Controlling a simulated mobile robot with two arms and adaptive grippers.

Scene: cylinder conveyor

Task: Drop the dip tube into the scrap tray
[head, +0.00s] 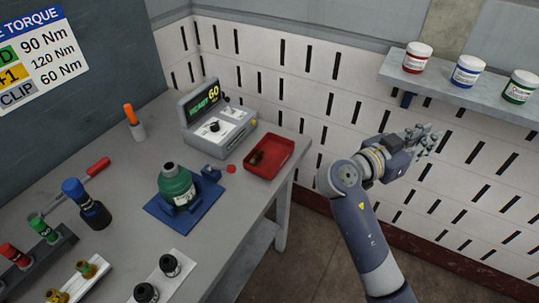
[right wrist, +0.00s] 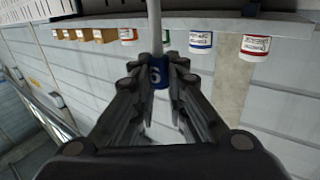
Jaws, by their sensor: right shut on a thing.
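My right gripper (head: 424,141) is raised at the right of the head view, in front of the wall below the shelf and well away from the table. In the right wrist view its fingers (right wrist: 160,75) are shut on a blue collar marked 6, with a thin pale tube (right wrist: 154,25) running up from it. This looks like the dip tube; the tube is hard to make out in the head view. The red scrap tray (head: 288,163) sits at the table's right edge with a small dark brown thing inside. My left gripper is not in view.
A green cylinder (head: 177,188) stands on a blue fixture (head: 154,209) left of the tray. A grey torque console (head: 218,118) reading READY 60 is behind it. A shelf (head: 458,80) holds red, blue and green labelled jars. Floor separates the table from my right arm.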

